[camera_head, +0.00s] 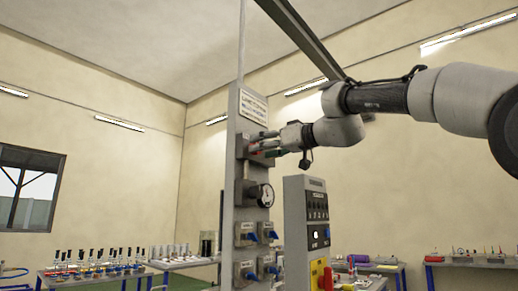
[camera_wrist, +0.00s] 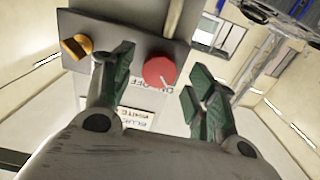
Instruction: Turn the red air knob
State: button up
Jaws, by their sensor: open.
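The red air knob (camera_wrist: 159,71) is a round red dial on a grey box (camera_wrist: 128,30). In the wrist view it lies between the two green-padded fingers of my gripper (camera_wrist: 152,85). The fingers are apart, and gaps show between them and the knob. In the head view my gripper (camera_head: 277,148) is at the upper part of the grey panel (camera_head: 236,140), in front of the box. There the knob is small and partly hidden by the fingers.
A yellow-orange knob (camera_wrist: 76,46) is left of the red one in the wrist view. Below the box in the head view are a round gauge (camera_head: 265,195) and several blue-handled valves (camera_head: 248,237). A grey control cabinet (camera_head: 296,225) stands at right.

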jog(key=shift+x, duration=1.05)
jog(key=c, duration=1)
jog(key=shift+m, duration=0.4)
jog(key=m, duration=1.7)
